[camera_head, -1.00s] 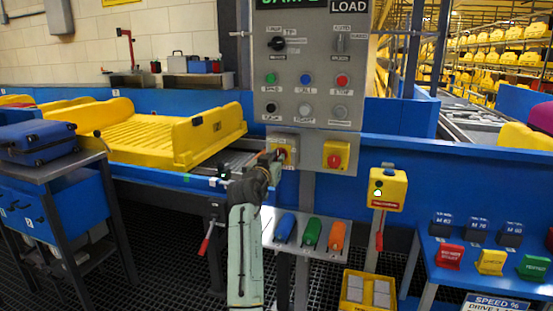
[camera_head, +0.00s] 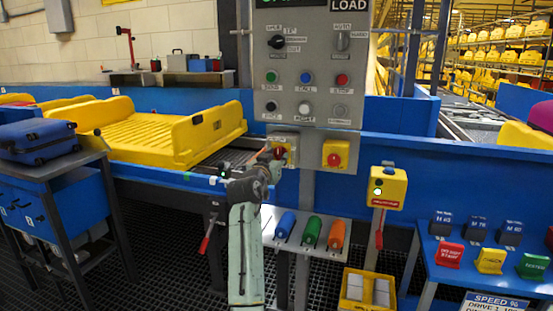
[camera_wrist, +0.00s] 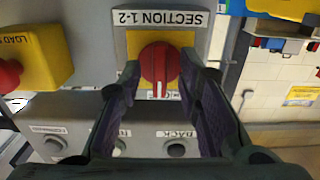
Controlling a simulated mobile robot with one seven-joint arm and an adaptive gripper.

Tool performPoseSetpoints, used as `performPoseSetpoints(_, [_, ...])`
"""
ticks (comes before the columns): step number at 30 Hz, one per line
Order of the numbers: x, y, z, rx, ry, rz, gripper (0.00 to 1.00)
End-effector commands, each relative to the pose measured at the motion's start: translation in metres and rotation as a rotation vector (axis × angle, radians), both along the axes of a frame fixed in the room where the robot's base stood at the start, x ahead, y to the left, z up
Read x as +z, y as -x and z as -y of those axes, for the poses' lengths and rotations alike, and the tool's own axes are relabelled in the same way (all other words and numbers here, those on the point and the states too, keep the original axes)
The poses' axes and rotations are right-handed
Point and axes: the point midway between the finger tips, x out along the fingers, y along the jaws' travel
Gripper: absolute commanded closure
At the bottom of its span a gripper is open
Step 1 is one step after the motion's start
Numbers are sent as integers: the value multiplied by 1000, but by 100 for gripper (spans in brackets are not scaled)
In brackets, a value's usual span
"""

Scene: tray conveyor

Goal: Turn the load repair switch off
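A red rotary switch on a yellow plate, labelled SECTION 1-2, sits low on the grey control panel. In the wrist view this red switch (camera_wrist: 158,64) is between my fingertips, its white mark pointing down. My gripper (camera_wrist: 159,80) is open, one finger on each side; I cannot tell whether they touch it. In the head view my gripper (camera_head: 266,160) partly covers this switch (camera_head: 281,152). No label reading load repair is legible.
A shelf (camera_head: 268,238) with blue, green and orange handles is below. A yellow box (camera_head: 388,189) stands to the right. A yellow tray (camera_head: 165,135) lies on the conveyor at left.

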Motion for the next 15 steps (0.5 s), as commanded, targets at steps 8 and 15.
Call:
performPoseSetpoints(8, [1, 2, -1, 0, -1, 1, 68])
performPoseSetpoints(15, [0, 31, -11, 2, 0, 2, 68])
